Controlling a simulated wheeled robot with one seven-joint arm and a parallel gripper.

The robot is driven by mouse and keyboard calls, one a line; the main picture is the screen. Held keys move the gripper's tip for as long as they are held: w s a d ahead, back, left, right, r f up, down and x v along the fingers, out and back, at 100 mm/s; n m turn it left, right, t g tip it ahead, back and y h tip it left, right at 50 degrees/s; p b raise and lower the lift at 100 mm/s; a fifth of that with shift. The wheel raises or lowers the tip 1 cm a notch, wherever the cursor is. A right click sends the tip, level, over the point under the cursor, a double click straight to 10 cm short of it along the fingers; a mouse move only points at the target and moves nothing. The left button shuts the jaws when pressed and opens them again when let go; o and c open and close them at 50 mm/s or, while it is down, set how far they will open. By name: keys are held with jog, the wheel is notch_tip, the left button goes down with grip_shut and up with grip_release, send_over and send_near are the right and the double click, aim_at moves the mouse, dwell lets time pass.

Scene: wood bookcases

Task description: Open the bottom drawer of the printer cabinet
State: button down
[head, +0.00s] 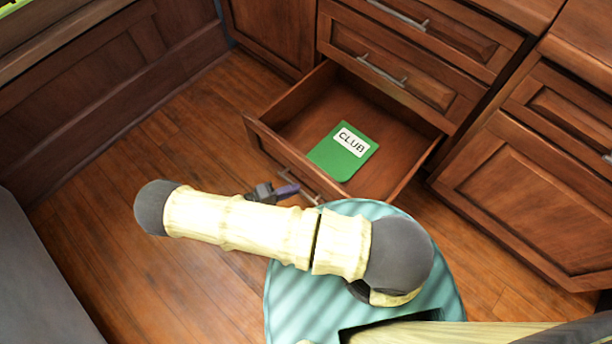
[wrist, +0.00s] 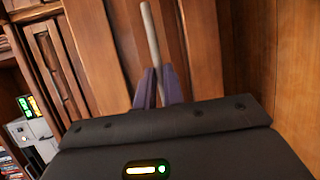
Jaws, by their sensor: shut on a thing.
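The bottom drawer (head: 405,157) of the wood cabinet (head: 345,55) stands pulled well out in the head view. A green card marked CLUB (head: 343,152) lies inside it. My gripper (head: 290,189) is at the drawer's front, low down, partly behind my arm. In the wrist view my gripper (wrist: 158,88) has its two purple fingers closed around the grey bar handle (wrist: 151,40) of the drawer. Part of the handle (head: 311,193) also shows in the head view. I see no printer on the cabinet in the head view.
Closed drawers with bar handles (head: 381,70) are above the open one. Another closed cabinet (head: 535,180) stands at the right. Bare wood floor (head: 120,220) lies to the left, and a grey surface (head: 35,285) is at the lower left edge.

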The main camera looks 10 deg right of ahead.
jog(key=shift+s+a, duration=1)
jog(key=shift+a, duration=0.2)
jog(key=c, duration=1.5)
grip_release()
jog(key=p+v, duration=0.3)
jog(key=v, duration=1.4)
jog(key=shift+a, duration=0.2)
